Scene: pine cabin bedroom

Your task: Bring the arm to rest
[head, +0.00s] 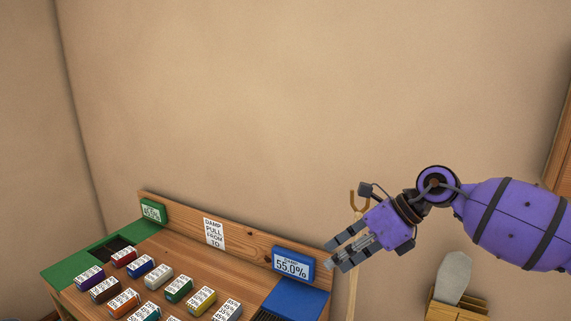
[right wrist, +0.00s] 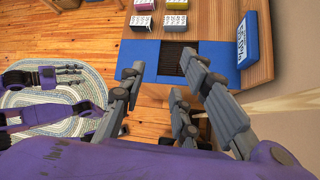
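My right arm reaches in from the right in the head view. Its gripper (head: 338,256) points left and down, in the air near the blue display at the table's right end. In the right wrist view the fingers of this gripper (right wrist: 165,68) are spread apart with nothing between them. My left gripper does not show in the head view.
A wooden table (head: 184,254) bears several labelled blocks, a green display (head: 153,211) and a blue display (head: 291,265) reading 55.0%. A wooden forked stick (head: 352,285) stands behind the gripper. A wooden box (head: 440,309) is at lower right. An oval rug (right wrist: 45,97) lies on the floor.

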